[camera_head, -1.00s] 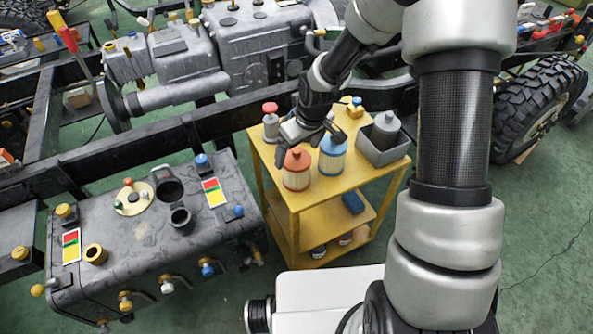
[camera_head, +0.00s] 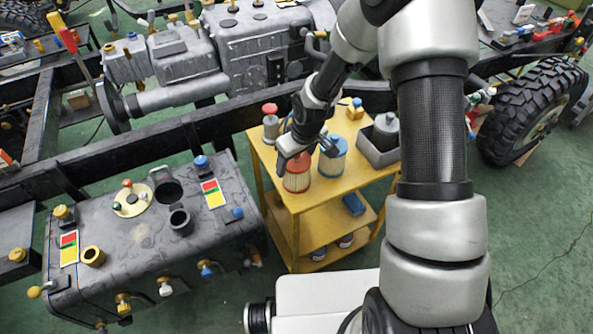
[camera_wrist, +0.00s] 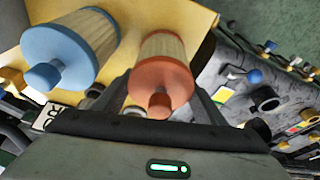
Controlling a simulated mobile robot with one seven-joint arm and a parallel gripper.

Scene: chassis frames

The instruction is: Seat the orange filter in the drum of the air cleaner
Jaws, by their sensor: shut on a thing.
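The orange filter (camera_head: 297,181) has a pleated cream side and an orange cap with a knob. It stands upright at the front left of the yellow cart's top; I cannot tell whether it still touches it. My gripper (camera_head: 297,157) is over it and shut on it. In the wrist view the orange filter (camera_wrist: 161,83) sits between the two dark fingers. Two open dark cylinders, one larger (camera_head: 168,190) and one smaller (camera_head: 181,220), stand on the black housing to the left. I cannot tell which is the air cleaner's drum.
A blue filter (camera_head: 332,160) stands close right of the orange one on the yellow cart (camera_head: 308,197). A dark frame rail (camera_head: 215,118) runs behind the housing.

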